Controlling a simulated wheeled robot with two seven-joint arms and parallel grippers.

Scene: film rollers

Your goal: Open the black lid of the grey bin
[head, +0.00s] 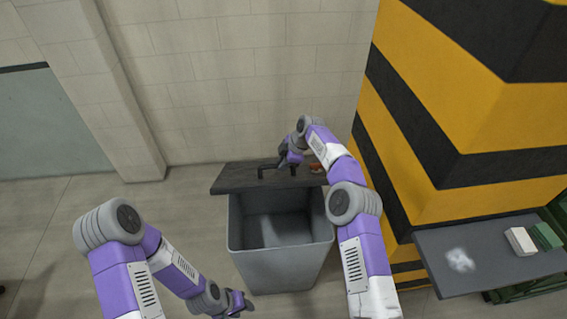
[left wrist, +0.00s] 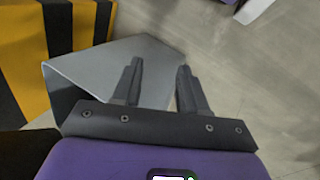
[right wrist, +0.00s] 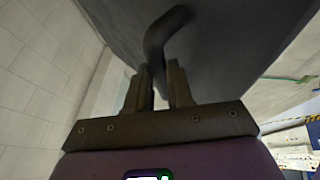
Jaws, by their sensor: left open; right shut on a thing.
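The grey bin (head: 285,265) stands on the floor in front of the wall, its inside showing. Its black lid (head: 235,179) is raised at the bin's back edge, and a dark handle sticks up from it. My right gripper (head: 286,164) is at the lid; in the right wrist view its fingers (right wrist: 160,90) are shut on the lid's dark bent handle (right wrist: 158,42), with the lid's dark surface (right wrist: 235,35) behind. My left gripper (head: 243,303) is low at the bin's front left, open and empty; the left wrist view shows its fingers (left wrist: 158,85) apart with the bin (left wrist: 150,55) beyond.
A yellow and black striped pillar (head: 470,140) stands close at the right. A grey shelf (head: 450,285) with a white box (head: 520,241) and a green box (head: 546,236) juts out beside it. The pale wall (head: 230,90) is behind the bin.

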